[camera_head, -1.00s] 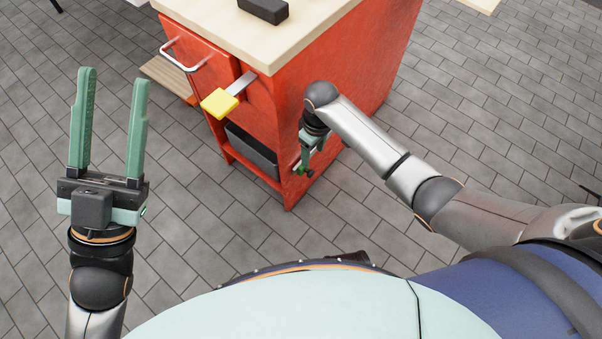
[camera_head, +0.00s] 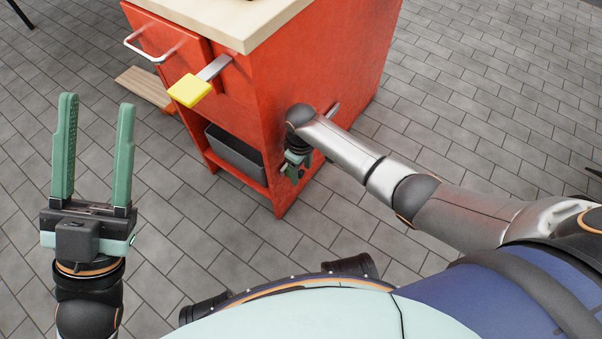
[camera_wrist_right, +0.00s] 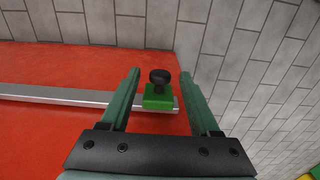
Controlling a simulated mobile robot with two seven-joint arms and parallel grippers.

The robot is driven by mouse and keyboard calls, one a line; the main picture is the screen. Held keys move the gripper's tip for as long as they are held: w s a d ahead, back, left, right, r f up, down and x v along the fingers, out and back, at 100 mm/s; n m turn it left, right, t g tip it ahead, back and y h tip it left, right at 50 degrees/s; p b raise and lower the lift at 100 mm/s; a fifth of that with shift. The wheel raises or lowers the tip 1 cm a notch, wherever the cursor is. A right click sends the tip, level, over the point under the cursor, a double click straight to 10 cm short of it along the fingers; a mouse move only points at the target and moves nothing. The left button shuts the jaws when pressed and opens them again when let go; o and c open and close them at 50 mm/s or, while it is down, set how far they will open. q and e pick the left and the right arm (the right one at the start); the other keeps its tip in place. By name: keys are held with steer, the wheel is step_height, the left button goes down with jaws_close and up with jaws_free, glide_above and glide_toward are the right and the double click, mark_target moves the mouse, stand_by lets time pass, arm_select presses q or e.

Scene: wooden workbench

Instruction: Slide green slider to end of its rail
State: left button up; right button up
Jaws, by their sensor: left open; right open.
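The green slider (camera_wrist_right: 158,97) with its black knob (camera_wrist_right: 160,77) sits near the right end of the grey metal rail (camera_wrist_right: 60,95) in the right wrist view. The rail runs along the red cabinet side. My right gripper (camera_wrist_right: 160,73) is open, with one finger on each side of the slider; contact cannot be told. In the head view this gripper (camera_head: 293,172) is low at the cabinet's side, near its front edge, and largely hides the slider. A far part of the rail (camera_head: 333,110) shows behind my arm. My left gripper (camera_head: 97,102) is open and empty, left of the cabinet.
The red cabinet (camera_head: 320,65) has a pale wooden top (camera_head: 270,8), a drawer handle (camera_head: 150,52) and a yellow block (camera_head: 189,90) sticking out on a metal bar. A dark bin (camera_head: 235,152) stands on its lower shelf.

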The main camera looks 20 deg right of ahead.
steer(key=shift+f, duration=0.2)
jaws_close()
stand_by(0.5)
stand_by(0.9)
